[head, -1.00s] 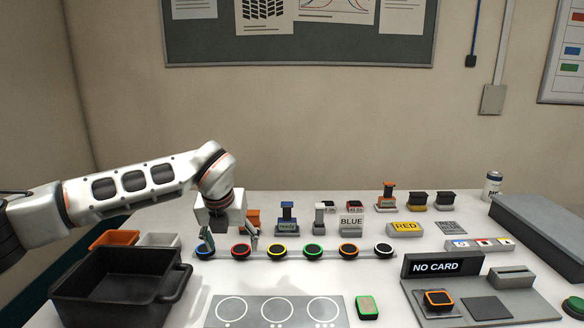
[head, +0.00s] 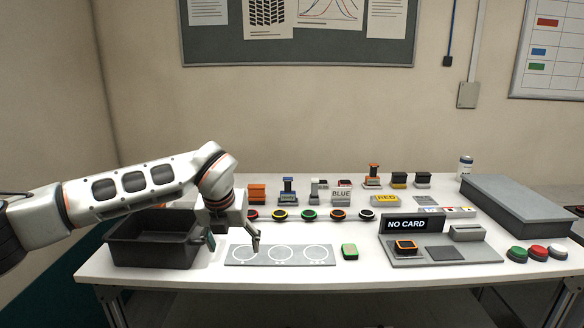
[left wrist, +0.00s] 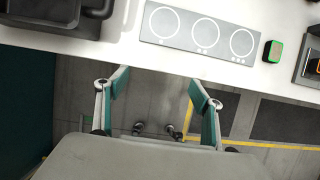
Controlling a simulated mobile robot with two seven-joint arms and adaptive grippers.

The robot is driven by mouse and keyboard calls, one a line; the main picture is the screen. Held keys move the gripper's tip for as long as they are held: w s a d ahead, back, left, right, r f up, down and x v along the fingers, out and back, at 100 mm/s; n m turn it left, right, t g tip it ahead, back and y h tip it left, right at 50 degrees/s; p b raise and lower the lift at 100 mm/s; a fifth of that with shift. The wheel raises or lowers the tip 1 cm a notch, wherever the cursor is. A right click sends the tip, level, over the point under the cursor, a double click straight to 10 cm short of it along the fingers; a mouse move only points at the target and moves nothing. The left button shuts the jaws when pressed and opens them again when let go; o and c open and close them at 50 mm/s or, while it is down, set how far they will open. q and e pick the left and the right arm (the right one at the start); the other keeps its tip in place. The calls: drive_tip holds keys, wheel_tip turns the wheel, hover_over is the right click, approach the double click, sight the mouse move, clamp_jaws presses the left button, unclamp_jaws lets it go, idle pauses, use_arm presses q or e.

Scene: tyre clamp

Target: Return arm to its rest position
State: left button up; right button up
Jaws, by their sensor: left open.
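My left arm comes in from the left in the head view. Its gripper (head: 233,243) hangs over the front left of the table, beside the black bin and at the left end of the plate with three circles. In the left wrist view the left gripper (left wrist: 160,92) has its two teal-padded fingers wide apart with nothing between them. Below them show the floor and the table's front edge. My right gripper is in neither view.
The black bin (head: 152,262) stands at the left. The circle plate (head: 282,263) lies in front, with a green-rimmed block (head: 349,251) to its right. The NO CARD station (head: 406,225) and a grey box (head: 515,212) stand at the right. A row of coloured round pieces (head: 309,214) lies behind.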

use_arm(q)
drive_tip(key=s+d+f+m+g+h, duration=0.1)
drive_tip(key=s+d+f+g+h, duration=0.3)
drive_tip(key=s+d, duration=0.5)
drive_tip(key=s+d+f+m+g+h, duration=0.2)
drive_tip(key=s+d+f+h, duration=0.4)
drive_tip(key=d, duration=0.6)
drive_tip(key=s+d+r+n+h, duration=0.5)
drive_tip(key=s+d+r+h, duration=0.2)
drive_tip(key=s+h, duration=0.1)
drive_tip(key=w+a+f+n+t, duration=0.2)
drive_tip(key=w+a+n+t, duration=0.4)
drive_tip(key=n+t, duration=0.6)
drive_tip(key=a+f+n+t+y, duration=0.5)
drive_tip(key=a+f+n+y, duration=0.2)
drive_tip(key=a+f+n, duration=0.4)
drive_tip(key=s+a+f+n+g+y, duration=0.2)
drive_tip(key=s+a+f+n+y, duration=0.1)
drive_tip(key=s+a+f, duration=0.5)
drive_tip(key=s+a+f+n+g+y, duration=0.2)
drive_tip(key=s+a+f+y, duration=0.3)
drive_tip(key=f, duration=0.8)
drive_tip(key=s+a+n, duration=0.1)
drive_tip(key=s+a, duration=0.2)
drive_tip(key=a, duration=0.1)
drive_tip(key=shift+n+g, duration=0.3)
drive_tip(key=shift+g, duration=0.1)
